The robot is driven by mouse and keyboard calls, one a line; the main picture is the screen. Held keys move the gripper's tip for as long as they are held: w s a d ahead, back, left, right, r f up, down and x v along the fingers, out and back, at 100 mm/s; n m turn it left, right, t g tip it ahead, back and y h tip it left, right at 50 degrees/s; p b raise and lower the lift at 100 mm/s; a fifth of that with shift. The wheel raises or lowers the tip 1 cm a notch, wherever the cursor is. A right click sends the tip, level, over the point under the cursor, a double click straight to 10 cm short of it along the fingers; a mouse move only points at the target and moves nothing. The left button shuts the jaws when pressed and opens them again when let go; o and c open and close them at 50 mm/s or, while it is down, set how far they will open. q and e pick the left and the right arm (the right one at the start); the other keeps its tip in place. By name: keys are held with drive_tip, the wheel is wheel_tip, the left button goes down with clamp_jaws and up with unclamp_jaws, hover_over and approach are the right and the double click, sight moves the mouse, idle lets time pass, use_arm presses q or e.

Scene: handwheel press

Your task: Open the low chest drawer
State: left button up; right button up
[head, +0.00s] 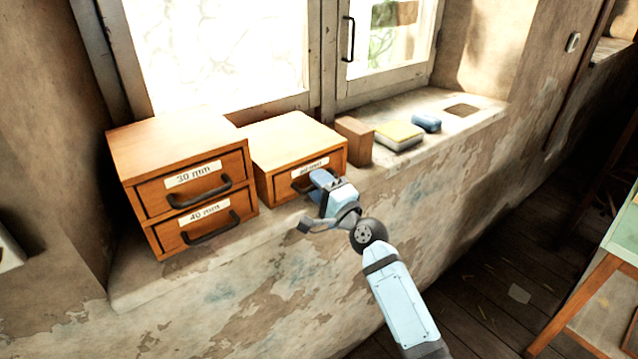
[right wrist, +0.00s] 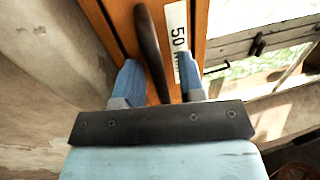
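The low chest (head: 290,138) is a single-drawer wooden box on the stone window sill. Its drawer front carries a white label, partly hidden in the head view; the label reads "50" and part of a letter in the right wrist view (right wrist: 178,42). The drawer looks shut. My right gripper (head: 320,183) is at the drawer front and hides most of its handle. In the right wrist view, its two blue fingers (right wrist: 159,80) are apart, on either side of the dark handle (right wrist: 151,50), with gaps showing. My left gripper is not in view.
A taller chest (head: 170,143) with drawers labelled 30 mm and 40 mm stands to the left. A wooden block (head: 354,141), a yellow-topped pad (head: 398,134) and a blue object (head: 427,122) lie to the right on the sill (head: 480,118). A table (head: 625,232) stands at far right.

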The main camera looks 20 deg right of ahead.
clamp_jaws()
drive_tip(key=r+p+v, duration=0.1)
drive_tip(key=r+v, duration=0.1)
drive_tip(key=v, duration=1.1)
drive_tip(key=shift+s, duration=0.45)
drive_tip(key=shift+d+r, duration=0.1)
unclamp_jaws()
drive_tip(key=shift+s, duration=0.1)
